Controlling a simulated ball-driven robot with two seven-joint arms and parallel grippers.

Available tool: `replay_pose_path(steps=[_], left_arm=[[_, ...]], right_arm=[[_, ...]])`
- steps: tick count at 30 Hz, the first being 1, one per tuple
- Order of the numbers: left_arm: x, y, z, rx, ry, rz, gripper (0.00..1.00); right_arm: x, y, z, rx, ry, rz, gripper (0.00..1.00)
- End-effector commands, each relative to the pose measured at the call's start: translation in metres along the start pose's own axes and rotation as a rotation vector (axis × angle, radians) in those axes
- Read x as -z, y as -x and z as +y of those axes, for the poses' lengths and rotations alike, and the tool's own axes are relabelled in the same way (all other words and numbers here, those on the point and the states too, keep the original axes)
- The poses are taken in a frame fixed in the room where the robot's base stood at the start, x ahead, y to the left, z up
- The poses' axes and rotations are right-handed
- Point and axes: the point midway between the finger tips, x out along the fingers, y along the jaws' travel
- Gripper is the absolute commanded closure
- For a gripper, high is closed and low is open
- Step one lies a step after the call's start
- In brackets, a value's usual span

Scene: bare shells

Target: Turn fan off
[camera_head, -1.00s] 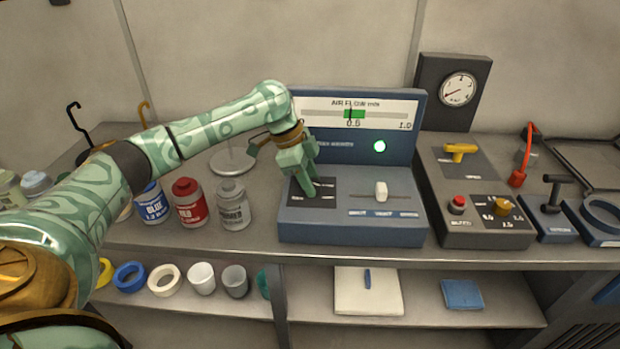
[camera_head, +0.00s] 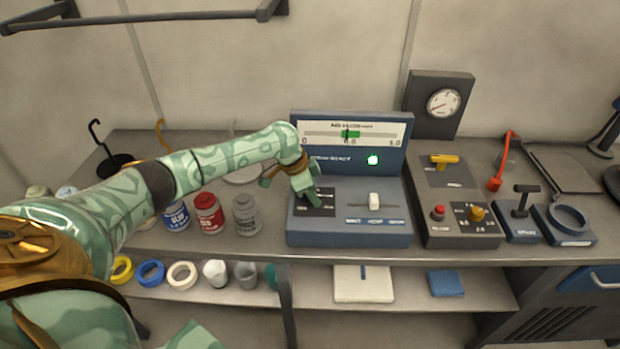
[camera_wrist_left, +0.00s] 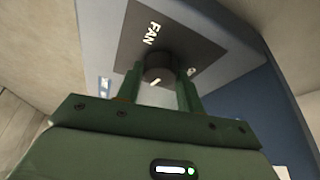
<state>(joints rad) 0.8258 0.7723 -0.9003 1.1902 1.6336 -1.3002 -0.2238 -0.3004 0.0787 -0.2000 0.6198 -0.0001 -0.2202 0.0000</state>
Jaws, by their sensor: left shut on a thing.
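The blue fan control box (camera_head: 349,226) stands on the bench, with an air flow gauge and a lit green lamp (camera_head: 372,160) on its upright back. A dark panel labelled FAN (camera_wrist_left: 190,45) carries a round dark knob (camera_wrist_left: 159,66) with a pale mark. My left gripper (camera_head: 312,203) reaches down onto this panel. In the left wrist view its green fingers (camera_wrist_left: 160,88) are on either side of the knob, shut on it. In the head view the gripper hides the knob. My right gripper is not in view.
A white slider (camera_head: 374,199) is right of the panel. Blue, red and grey cans (camera_head: 209,214) stand left of the box. A grey box with a yellow handle (camera_head: 445,160) and red button stands right. Cups and rings fill the shelf below.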

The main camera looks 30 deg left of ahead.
Motion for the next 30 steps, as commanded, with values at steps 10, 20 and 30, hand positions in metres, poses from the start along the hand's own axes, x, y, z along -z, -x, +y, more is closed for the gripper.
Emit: replay_pose_path(steps=[10,20,30], left_arm=[[0.006,0.009,0.003,0.124,0.305,0.004,0.85],[0.006,0.006,0.005,0.243,0.595,0.004,0.85],[0.006,0.003,0.006,0.366,0.894,0.003,0.86]], right_arm=[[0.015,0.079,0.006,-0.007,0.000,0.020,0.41],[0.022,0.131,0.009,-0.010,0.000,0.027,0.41],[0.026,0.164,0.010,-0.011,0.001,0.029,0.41]])
